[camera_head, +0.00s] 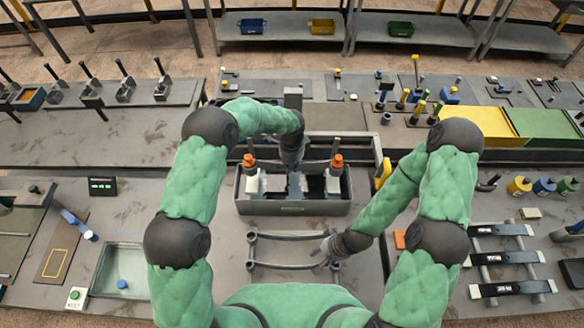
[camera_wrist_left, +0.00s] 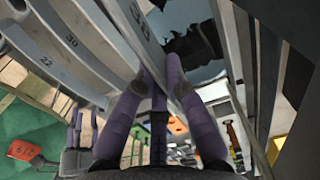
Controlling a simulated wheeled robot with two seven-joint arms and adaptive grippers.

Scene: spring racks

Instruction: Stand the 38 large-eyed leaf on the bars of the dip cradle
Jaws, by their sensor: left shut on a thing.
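My left gripper (camera_head: 293,166) is over the grey trough (camera_head: 290,208) in the head view, its tips hidden there. In the left wrist view its purple fingers (camera_wrist_left: 160,95) are shut on a grey leaf marked 38 (camera_wrist_left: 141,22). The leaf runs up out of the picture; its eyes cannot be made out. The trough has dark areas and two orange-topped posts inside. I cannot tell which part is the dip cradle's bars. My right gripper (camera_head: 328,250) is low beside a frame of curved grey bars (camera_head: 285,266); its finger opening is too small to judge.
A rack with several dark labelled leaves (camera_head: 505,258) stands at right. A yellow-handled object (camera_head: 383,173) is right of the trough. A shallow glass tray (camera_head: 120,268) is at left.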

